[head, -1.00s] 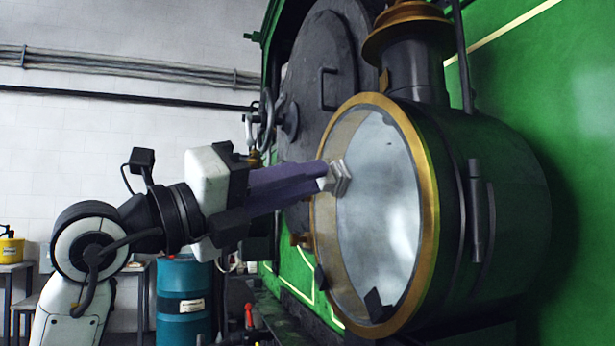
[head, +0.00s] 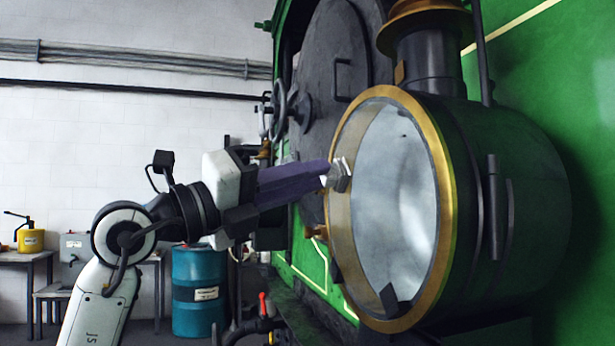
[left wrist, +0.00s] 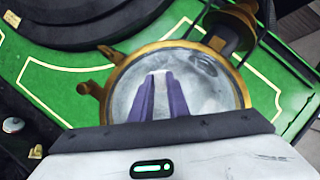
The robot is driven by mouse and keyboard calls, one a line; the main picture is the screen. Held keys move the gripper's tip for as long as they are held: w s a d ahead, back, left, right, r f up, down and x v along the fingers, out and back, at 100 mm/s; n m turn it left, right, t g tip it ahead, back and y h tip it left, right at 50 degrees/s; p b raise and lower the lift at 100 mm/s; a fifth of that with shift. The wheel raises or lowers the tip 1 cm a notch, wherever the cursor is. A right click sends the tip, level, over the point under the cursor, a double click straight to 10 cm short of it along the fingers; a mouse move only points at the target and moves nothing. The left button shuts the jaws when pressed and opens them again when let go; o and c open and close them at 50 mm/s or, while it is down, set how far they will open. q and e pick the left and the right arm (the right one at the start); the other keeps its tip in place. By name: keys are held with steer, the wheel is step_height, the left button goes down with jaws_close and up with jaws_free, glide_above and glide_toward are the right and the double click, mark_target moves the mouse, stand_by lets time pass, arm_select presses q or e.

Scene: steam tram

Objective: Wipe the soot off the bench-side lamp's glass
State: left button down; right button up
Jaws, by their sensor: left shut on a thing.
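The lamp is a big green drum (head: 535,190) with a brass rim (head: 447,200) and a round glass (head: 395,215). The glass looks pale and cloudy, with a small dark smudge near its top. The glass also shows in the left wrist view (left wrist: 215,95), with a grey smudge at its upper right. My left gripper (head: 327,176) has long purple fingers, shut on a small whitish folded cloth or pad (head: 340,176). The pad is in front of the glass's left part; I cannot tell whether it touches. My right gripper is out of view.
A chimney (head: 430,60) tops the lamp. The dark round boiler door (head: 335,75) and green tram front stand behind. A blue drum (head: 198,270) and a bench (head: 20,257) with a yellow can (head: 31,240) are at the left.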

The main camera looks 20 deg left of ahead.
arm_select(q)
steer(key=shift+s+a+b, duration=0.2)
steer(key=shift+s+a, duration=0.35)
steer(key=shift+a, duration=0.25)
steer(key=shift+s+a+b, duration=0.15)
steer(key=shift+s+a, duration=0.4)
steer(key=shift+a, duration=0.3)
steer(key=shift+s+a+b, duration=0.2)
steer(key=shift+s+a, duration=0.35)
steer(key=shift+a, duration=0.25)
steer(key=shift+a, duration=0.1)
steer(key=shift+s+a+b, duration=0.3)
steer(key=shift+s+a, duration=0.55)
steer(key=shift+a, duration=0.3)
